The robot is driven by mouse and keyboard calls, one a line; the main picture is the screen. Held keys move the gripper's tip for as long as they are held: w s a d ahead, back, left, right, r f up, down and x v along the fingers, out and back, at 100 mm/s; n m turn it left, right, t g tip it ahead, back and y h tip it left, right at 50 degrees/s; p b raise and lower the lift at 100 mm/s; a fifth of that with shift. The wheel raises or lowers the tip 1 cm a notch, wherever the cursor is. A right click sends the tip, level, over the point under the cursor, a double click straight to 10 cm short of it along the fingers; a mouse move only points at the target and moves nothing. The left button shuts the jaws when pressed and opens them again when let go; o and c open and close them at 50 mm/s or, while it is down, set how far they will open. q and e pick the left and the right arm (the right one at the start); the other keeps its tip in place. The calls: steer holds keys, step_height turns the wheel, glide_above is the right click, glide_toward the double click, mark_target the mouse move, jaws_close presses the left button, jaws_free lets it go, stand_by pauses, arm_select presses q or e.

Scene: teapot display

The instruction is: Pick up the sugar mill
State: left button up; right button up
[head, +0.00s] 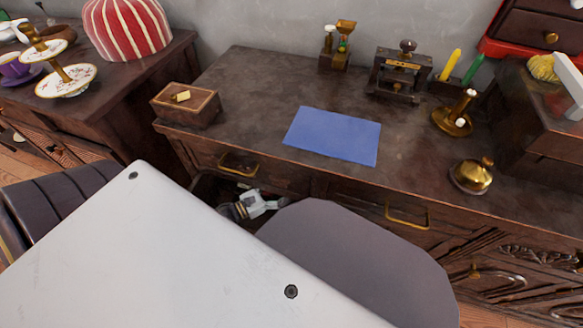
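I cannot tell for sure which thing is the sugar mill. A dark metal device with a round knob on top (398,72) stands upright at the back of the desk and could be it. A small wooden box with a pale yellow piece on top (186,104) sits at the desk's left end. A white and grey mechanical part, which looks like my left gripper (258,205), shows low in front of the desk, below the tabletop. It is partly hidden and its fingers are unclear. My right gripper is not in view. Neither small object is touched.
A side table (140,62) carries a striped dome (125,28). My own parts cover the lower left.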

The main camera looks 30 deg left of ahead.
arm_select(q)
steer(key=shift+w, duration=0.1)
steer(key=shift+b+x, duration=0.9)
steer(key=shift+x, duration=1.6)
steer(key=c, duration=1.2)
steer(key=shift+d, duration=0.1)
steer(key=shift+c, duration=0.9)
